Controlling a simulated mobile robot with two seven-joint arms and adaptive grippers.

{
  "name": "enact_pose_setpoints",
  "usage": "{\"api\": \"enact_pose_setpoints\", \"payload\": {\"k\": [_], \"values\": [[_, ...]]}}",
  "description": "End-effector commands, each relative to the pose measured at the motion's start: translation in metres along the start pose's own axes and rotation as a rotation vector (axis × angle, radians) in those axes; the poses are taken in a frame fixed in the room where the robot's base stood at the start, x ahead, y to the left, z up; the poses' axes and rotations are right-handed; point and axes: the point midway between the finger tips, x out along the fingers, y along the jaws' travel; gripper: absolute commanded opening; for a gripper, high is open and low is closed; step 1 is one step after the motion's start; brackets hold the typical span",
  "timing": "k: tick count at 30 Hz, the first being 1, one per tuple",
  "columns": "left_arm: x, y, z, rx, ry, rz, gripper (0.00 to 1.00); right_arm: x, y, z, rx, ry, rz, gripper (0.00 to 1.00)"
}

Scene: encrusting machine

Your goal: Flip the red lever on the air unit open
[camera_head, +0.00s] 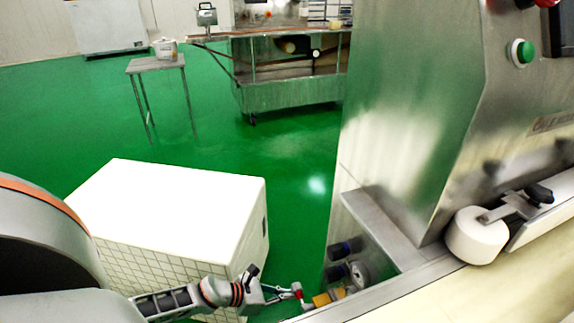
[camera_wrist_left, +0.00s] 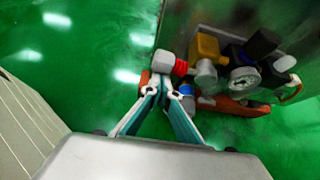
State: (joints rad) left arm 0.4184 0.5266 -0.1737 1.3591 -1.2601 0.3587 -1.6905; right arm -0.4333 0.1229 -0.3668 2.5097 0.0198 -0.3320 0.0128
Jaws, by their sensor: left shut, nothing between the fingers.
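The air unit stands low on the side of the steel machine, with a round gauge (camera_head: 358,273) and a yellow block (camera_head: 322,299). In the left wrist view its gauge (camera_wrist_left: 245,80) and yellow block (camera_wrist_left: 207,45) are clear. A red part with a pale end (camera_head: 298,291) is at the unit's left end; it shows as a red band (camera_wrist_left: 180,67) in the wrist view. I cannot tell exactly which red piece is the lever. My left gripper (camera_head: 284,292) is shut and empty, its fingertips (camera_wrist_left: 162,84) close beside this red part; contact is unclear. My right gripper is out of view.
A white-topped box (camera_head: 175,200) stands left of the machine, close to my left arm. The steel machine body (camera_head: 405,130) rises at the right, with a white roller (camera_head: 474,237) on it. Green floor (camera_head: 300,170) is open behind.

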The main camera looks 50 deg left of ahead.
Motion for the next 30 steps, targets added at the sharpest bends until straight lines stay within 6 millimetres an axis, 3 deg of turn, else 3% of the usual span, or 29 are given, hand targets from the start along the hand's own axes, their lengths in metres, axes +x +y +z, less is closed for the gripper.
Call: {"api": "enact_pose_setpoints", "payload": {"k": [10, 20, 30], "values": [[-0.011, -0.002, 0.024, 0.262, -0.008, 0.152, 0.0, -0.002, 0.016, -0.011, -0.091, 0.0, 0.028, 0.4], [-0.02, -0.011, 0.04, 0.53, -0.007, 0.312, 0.0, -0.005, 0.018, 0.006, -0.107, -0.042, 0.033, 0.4], [-0.029, -0.024, 0.057, 0.792, -0.008, 0.467, 0.0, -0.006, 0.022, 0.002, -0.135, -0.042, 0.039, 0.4]]}}
